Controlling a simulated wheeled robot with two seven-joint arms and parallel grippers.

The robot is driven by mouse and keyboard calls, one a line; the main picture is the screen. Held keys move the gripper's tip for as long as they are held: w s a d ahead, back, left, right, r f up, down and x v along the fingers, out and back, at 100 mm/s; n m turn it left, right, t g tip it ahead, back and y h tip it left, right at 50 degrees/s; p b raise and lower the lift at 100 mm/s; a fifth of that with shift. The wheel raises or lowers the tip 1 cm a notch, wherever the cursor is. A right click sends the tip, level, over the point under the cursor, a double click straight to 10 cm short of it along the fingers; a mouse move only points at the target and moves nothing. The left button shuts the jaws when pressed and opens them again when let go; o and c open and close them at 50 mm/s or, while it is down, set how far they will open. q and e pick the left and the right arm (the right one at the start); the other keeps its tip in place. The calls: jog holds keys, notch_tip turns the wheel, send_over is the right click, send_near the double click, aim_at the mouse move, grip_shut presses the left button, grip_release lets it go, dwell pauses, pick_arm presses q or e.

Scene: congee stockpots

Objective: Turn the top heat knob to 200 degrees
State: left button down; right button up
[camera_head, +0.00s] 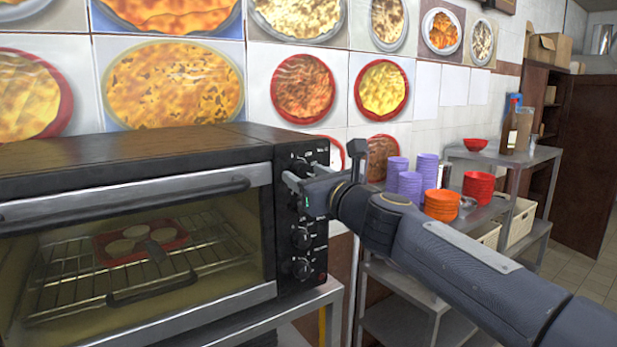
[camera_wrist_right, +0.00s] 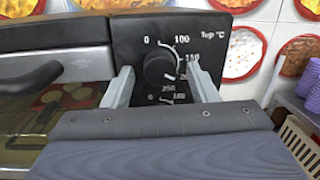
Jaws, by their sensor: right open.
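The black toaster oven (camera_head: 200,141) stands at the left, with a column of dark knobs on its right-hand panel. The top heat knob (camera_head: 301,162) is partly behind my right gripper (camera_head: 294,177). In the right wrist view the top heat knob (camera_wrist_right: 162,68) is round and black, under the "Top °C" label, with a scale showing 0, 100 and 150. My right gripper (camera_wrist_right: 160,72) is open, one finger on each side of this knob. Contact with it cannot be told. The knob's exact setting is hard to read. My left gripper is out of view.
Lower knobs (camera_head: 302,237) sit below on the same panel. The oven door, with its long handle (camera_head: 130,201), is closed over a red tray (camera_head: 142,242). A metal shelf (camera_head: 395,280) with purple and orange bowls stands right of the oven, behind my arm.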

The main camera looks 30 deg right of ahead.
jog(key=shift+s, duration=0.1)
jog(key=s+p, duration=0.1)
jog(key=s, duration=0.6)
jog(key=shift+s+f, duration=0.35)
jog(key=shift+d, duration=0.1)
jog(key=s+a+f+n+g+y, duration=0.35)
jog(key=s+a+f+n, duration=0.2)
jog(key=f+n, duration=0.45)
jog(key=s+a+f+n+g+y, duration=0.2)
jog(key=s+a+f+n+g, duration=0.2)
jog(key=a+f+n, duration=0.55)
jog(key=s+d+f+n+g+h, duration=0.1)
jog(key=s+f+n+g, duration=0.2)
jog(key=s+f+n, duration=0.2)
jog(key=s+d+f+n+g+h, duration=0.1)
jog(key=s+d+f+n+g, duration=0.1)
jog(key=s+f+n, duration=0.4)
notch_tip(320, 180, down, 2)
jog(key=n+g, duration=0.1)
jog(key=n, duration=0.2)
jog(key=shift+s+d, duration=0.25)
jog(key=shift+d, duration=0.05)
